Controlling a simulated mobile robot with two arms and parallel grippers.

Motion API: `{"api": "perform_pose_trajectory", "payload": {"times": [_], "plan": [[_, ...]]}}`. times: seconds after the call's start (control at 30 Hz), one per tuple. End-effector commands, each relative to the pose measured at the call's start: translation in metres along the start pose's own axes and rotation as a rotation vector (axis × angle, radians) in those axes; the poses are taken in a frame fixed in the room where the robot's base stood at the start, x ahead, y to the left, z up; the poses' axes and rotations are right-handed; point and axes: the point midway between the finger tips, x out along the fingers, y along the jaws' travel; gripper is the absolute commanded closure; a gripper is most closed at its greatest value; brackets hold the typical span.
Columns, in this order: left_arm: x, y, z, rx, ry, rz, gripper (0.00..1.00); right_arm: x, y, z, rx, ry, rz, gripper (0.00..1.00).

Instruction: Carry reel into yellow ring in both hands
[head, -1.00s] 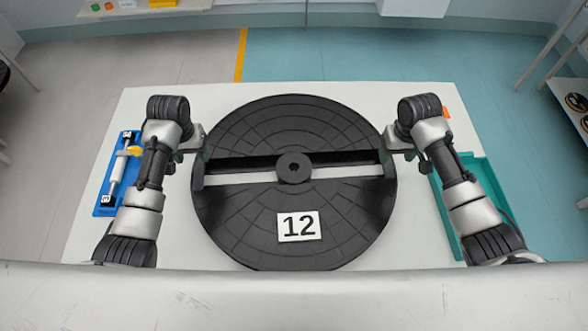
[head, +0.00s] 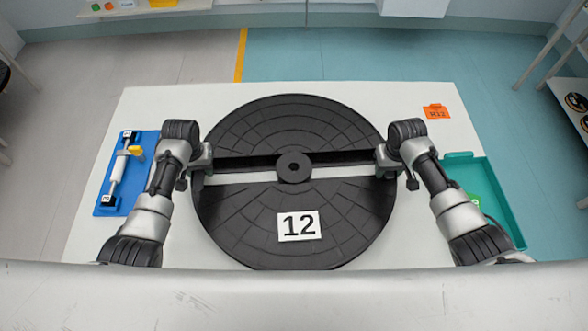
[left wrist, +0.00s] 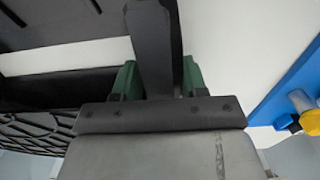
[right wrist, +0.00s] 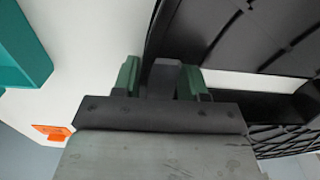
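The reel (head: 330,222) is a large black disc with a slot across its middle, a round hub and a white label "12". It lies flat on the white table. My left gripper (head: 205,160) is at its left rim, and my right gripper (head: 383,160) is at its right rim. In the left wrist view, a black upright part of the reel (left wrist: 152,45) stands between the green fingers. In the right wrist view, a dark part of the reel (right wrist: 163,80) is between the fingers with a narrow gap. Both grippers look open around the rim. No yellow ring is in view.
The white table (head: 150,105) carries a blue tray (head: 108,205) with a white and yellow tool at left. A teal tray (head: 487,165) holding a green item and an orange card (head: 436,112) are at right. A yellow floor line (head: 240,55) runs beyond the table.

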Motion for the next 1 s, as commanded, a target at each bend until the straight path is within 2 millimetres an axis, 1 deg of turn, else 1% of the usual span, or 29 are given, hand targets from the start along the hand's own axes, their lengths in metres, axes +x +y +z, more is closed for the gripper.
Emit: {"api": "perform_pose_trajectory", "payload": {"times": [0.03,0.2,0.27,0.77,0.87,1.0], "plan": [[0.000,0.000,0.000,0.000,0.000,0.000,0.65,0.000,0.000,0.000,0.000,0.000,0.000,0.65],[0.000,0.000,0.000,0.000,0.000,0.000,0.91,0.000,0.000,0.000,0.000,0.000,0.000,0.91],[0.000,0.000,0.000,0.000,0.000,0.000,1.00,0.000,0.000,0.000,0.000,0.000,0.000,1.00],[-0.003,0.000,-0.001,0.000,0.003,0.001,1.00,-0.003,0.000,-0.001,0.000,0.003,-0.001,1.00],[-0.006,0.000,-0.001,0.000,0.003,0.001,1.00,-0.006,0.000,-0.001,0.000,0.003,-0.001,1.00],[-0.015,0.000,-0.001,0.000,0.003,0.001,1.00,-0.015,0.000,-0.001,0.000,0.003,-0.001,1.00]]}}
